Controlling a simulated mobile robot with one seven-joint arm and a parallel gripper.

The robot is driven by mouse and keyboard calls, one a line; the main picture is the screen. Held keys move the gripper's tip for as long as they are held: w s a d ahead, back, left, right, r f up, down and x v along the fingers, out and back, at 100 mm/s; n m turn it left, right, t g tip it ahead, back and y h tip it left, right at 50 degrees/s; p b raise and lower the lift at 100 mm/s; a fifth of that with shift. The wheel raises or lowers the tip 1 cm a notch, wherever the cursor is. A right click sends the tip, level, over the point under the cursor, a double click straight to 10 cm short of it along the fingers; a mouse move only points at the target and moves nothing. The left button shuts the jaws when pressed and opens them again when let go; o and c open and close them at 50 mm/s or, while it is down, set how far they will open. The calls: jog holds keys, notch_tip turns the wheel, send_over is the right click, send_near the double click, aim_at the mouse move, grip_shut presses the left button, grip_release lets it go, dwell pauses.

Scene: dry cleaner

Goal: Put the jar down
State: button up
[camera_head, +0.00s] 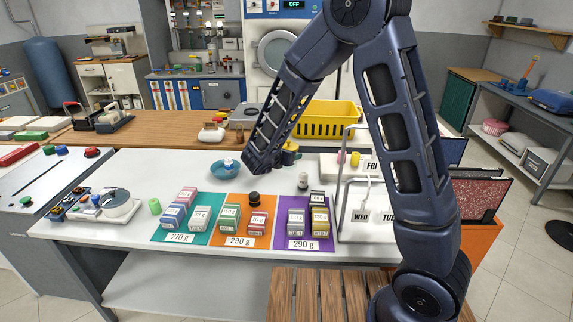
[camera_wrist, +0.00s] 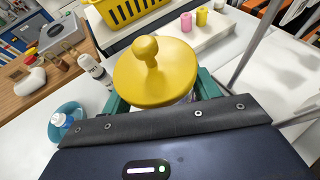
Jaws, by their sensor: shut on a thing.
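The jar shows in the wrist view as a round yellow lid with a knob (camera_wrist: 155,77), with a little of its pale body below. My gripper (camera_wrist: 160,103) is shut on it, a green finger on either side. In the head view the jar's yellow top (camera_head: 291,146) shows just right of my wrist, over the back part of the white table (camera_head: 130,175). My wrist hides much of the gripper and jar there. I cannot tell whether the jar's base touches the table.
A blue bowl (camera_head: 222,169) with a small bottle is left of my gripper. Coloured mats with labelled boxes (camera_head: 200,217) lie in front. A yellow basket (camera_head: 330,118) stands behind, and a wire rack with day labels (camera_head: 343,205) stands right. The table's left part has some free room.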

jog(key=shift+r, duration=0.4)
jog(key=w+a+m+g+h, duration=0.1)
jog(key=w+a+m+h, duration=0.1)
jog(key=a, duration=3)
notch_tip(320, 180, down, 20)
jog(key=shift+r, duration=0.15)
jog(key=o, duration=1.2)
jog(key=shift+c, duration=0.2)
